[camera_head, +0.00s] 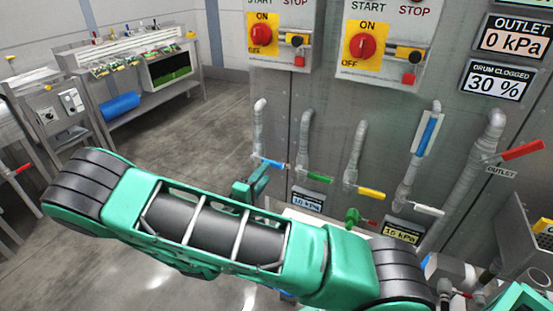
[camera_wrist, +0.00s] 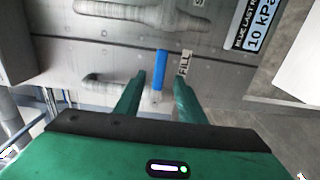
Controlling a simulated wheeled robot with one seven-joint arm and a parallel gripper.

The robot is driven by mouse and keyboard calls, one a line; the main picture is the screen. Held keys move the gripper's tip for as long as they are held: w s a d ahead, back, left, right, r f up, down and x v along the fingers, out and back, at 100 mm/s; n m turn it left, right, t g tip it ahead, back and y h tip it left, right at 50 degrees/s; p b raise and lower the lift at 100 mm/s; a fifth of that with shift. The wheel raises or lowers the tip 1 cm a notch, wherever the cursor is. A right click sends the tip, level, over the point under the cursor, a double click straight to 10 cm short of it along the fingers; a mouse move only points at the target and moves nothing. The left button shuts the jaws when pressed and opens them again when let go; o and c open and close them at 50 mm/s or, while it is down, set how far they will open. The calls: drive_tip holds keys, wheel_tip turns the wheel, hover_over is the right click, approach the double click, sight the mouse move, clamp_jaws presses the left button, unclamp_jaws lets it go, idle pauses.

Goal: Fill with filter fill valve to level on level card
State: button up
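The fill valve has a blue lever handle, shown in the wrist view (camera_wrist: 160,66) beside a label reading FILL (camera_wrist: 184,63). In the head view, this appears to be the blue handle (camera_head: 271,164) on the leftmost pipe. My gripper (camera_wrist: 160,80) is open, with one green finger on each side of the handle's lower end. A gap shows on both sides in the wrist view; depth is hard to judge. In the head view, my gripper (camera_head: 252,184) is partly hidden behind my arm, close to the blue handle. I cannot make out a level card.
Green (camera_head: 319,177), yellow (camera_head: 371,193) and white (camera_head: 429,210) handles sit on neighbouring pipes. A red outlet handle (camera_head: 521,150) sticks out at right. Gauge displays (camera_head: 307,201) are on the panel below the pipes. Open floor lies left, before a workbench (camera_head: 150,95).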

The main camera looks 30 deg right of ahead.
drive_tip(key=x, duration=1.1)
drive_tip(key=shift+s, duration=0.15)
clamp_jaws()
